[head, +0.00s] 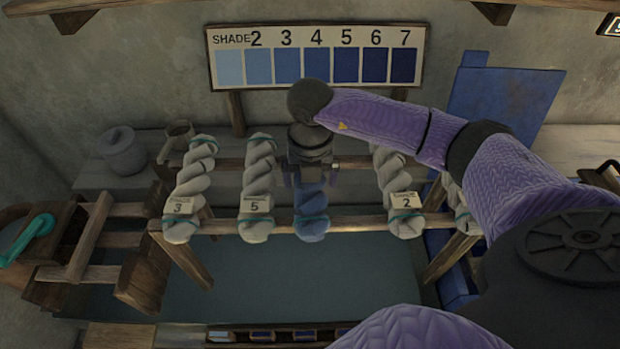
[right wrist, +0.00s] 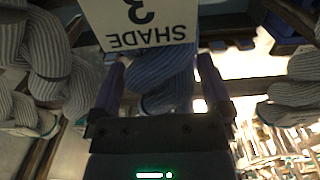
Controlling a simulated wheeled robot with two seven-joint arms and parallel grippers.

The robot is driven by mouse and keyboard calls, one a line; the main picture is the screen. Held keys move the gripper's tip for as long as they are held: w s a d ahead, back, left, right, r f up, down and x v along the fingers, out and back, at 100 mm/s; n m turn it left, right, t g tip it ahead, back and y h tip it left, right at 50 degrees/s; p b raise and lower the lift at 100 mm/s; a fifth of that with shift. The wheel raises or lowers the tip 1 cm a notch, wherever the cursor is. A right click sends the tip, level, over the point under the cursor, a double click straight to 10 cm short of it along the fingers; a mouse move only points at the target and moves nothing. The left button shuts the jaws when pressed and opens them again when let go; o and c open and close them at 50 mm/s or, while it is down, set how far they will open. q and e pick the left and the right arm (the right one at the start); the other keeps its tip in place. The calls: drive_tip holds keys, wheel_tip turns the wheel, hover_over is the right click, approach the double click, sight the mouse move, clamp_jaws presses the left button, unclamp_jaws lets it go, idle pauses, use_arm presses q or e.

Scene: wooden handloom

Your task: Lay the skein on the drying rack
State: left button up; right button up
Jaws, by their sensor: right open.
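The blue skein (head: 311,224) lies across the rails of the wooden drying rack (head: 357,223), between pale twisted skeins. My right gripper (head: 312,180) is open, directly over the blue skein, with one finger on each side of it. In the right wrist view the blue skein (right wrist: 163,78) shows between the spread fingers of the right gripper (right wrist: 161,66), and I cannot tell if they touch it. The gripper hides the skein's back part in the head view. My left gripper is not in view.
Pale skeins tagged 3 (head: 190,190), 5 (head: 257,190) and 2 (head: 397,190) hang nearby. A SHADE 3 tag (right wrist: 138,20) shows in the right wrist view; its owner is unclear. A shade board (head: 317,42) stands behind. A teal-handled crank (head: 32,238) is at left.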

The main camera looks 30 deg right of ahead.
drive_tip(key=shift+r, duration=0.1)
drive_tip(key=c, duration=1.3)
